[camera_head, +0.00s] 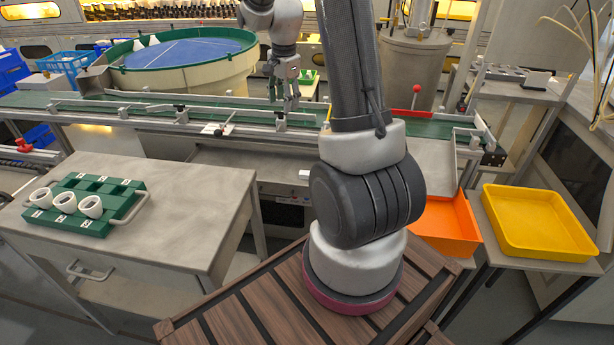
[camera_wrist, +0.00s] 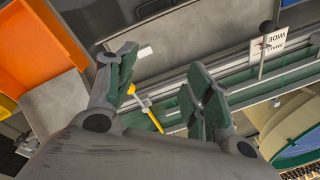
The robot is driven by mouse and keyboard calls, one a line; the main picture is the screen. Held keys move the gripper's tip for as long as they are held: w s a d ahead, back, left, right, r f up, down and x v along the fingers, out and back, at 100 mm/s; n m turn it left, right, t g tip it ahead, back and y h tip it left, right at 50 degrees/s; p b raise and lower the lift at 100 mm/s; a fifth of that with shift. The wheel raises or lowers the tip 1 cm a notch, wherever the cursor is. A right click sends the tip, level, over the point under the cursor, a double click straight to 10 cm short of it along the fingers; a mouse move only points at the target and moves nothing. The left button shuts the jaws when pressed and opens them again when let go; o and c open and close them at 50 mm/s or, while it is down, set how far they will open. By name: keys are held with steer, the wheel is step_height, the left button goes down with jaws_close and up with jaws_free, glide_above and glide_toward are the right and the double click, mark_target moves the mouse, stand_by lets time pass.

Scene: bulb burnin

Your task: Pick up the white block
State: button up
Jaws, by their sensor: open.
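A small white block (camera_head: 304,174) lies on a grey surface in front of the conveyor, just left of my arm in the head view. In the wrist view the white block (camera_wrist: 145,51) shows on the grey panel, beyond the gap between my fingers. My gripper (camera_head: 284,98) hangs over the conveyor in the head view, farther back than the block. In the wrist view my gripper (camera_wrist: 160,76) has its green-padded fingers spread, with nothing between them. It is apart from the block.
A green conveyor (camera_head: 150,105) with metal rails runs across the middle. A yellow-handled tool (camera_wrist: 151,112) sits by its rail. A green rack (camera_head: 95,205) with white rings stands on the left table. An orange bin (camera_head: 450,225) and yellow tray (camera_head: 540,252) are at right.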

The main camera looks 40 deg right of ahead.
steer(key=w+d+f+m, duration=0.2)
steer(key=f, duration=0.3)
steer(key=w+d+f+m, duration=0.2)
steer(key=d+f, duration=0.1)
steer(key=f, duration=0.3)
steer(key=m+g, duration=0.2)
steer(key=m, duration=0.4)
glide_above(302, 172)
steer(key=f, duration=1.5)
steer(key=shift+w, duration=0.2)
steer(key=f, duration=0.8)
steer(key=shift+s, duration=0.25)
steer(key=shift+r, duration=0.1)
steer(key=c, duration=1.1)
